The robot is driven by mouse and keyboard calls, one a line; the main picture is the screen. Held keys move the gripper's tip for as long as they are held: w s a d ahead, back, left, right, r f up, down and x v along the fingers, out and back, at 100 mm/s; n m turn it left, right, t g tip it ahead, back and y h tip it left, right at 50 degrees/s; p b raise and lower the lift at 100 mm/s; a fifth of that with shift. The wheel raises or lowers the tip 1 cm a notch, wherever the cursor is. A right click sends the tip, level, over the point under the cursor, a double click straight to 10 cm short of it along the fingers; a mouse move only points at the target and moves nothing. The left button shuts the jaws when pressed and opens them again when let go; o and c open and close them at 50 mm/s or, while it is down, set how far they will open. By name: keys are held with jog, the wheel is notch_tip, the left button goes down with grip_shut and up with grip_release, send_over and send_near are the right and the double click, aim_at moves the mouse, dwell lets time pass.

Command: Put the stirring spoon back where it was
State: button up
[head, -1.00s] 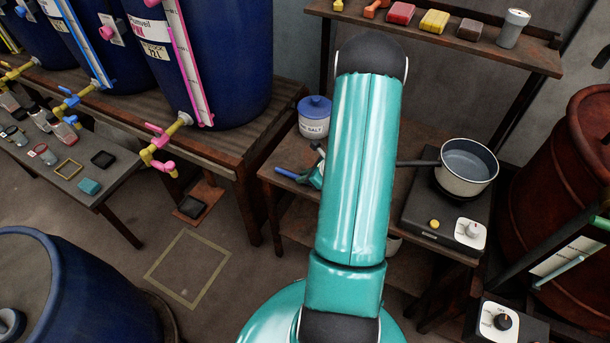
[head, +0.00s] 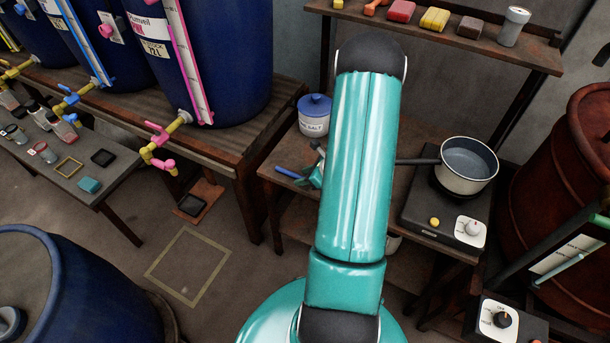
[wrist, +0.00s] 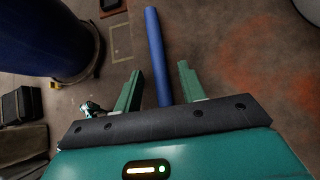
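A blue rod-like handle (head: 289,173), which I take to be the stirring spoon, shows beside my arm, at the left part of the wooden bench (head: 275,152). In the wrist view the blue handle (wrist: 156,50) runs between the two green fingers of my gripper (wrist: 160,84) and on past their tips. A gap shows on each side of it, so the fingers look open around it. The spoon's other end is hidden. In the head view my gripper (head: 316,174) is mostly hidden behind my arm. A pot (head: 467,178) of greyish liquid stands on the hot plate (head: 418,212).
A salt jar (head: 314,126) with a blue lid stands behind the gripper. A shelf (head: 535,55) with coloured blocks is above the bench. Blue vats (head: 235,70) with taps stand at left, and a rusty barrel (head: 580,160) at right. Open floor shows at lower left.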

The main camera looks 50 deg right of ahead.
jog(key=v, duration=1.3)
jog(key=shift+s+r, duration=0.3)
jog(key=shift+d, duration=0.1)
jog(key=w+a+r+n+g+y, duration=0.1)
jog(key=w+a+r+n+g, duration=0.15)
jog(key=a+r+n, duration=0.65)
jog(key=w+a+r+n+g+y, duration=0.1)
jog(key=w+a+r+n, duration=0.4)
jog(key=a, duration=0.6)
jog(key=s+a+r+n+h, duration=0.2)
jog(key=s+a+r+n, duration=0.2)
jog(key=a+r+n, duration=0.3)
jog(key=s+a+r+n+h, duration=0.2)
jog(key=s+a+r+n, duration=0.3)
jog(key=a+r+n, duration=0.2)
jog(key=a+n, duration=0.2)
jog(key=n, duration=0.2)
jog(key=shift+s+n, duration=0.2)
jog(key=shift+n, duration=0.2)
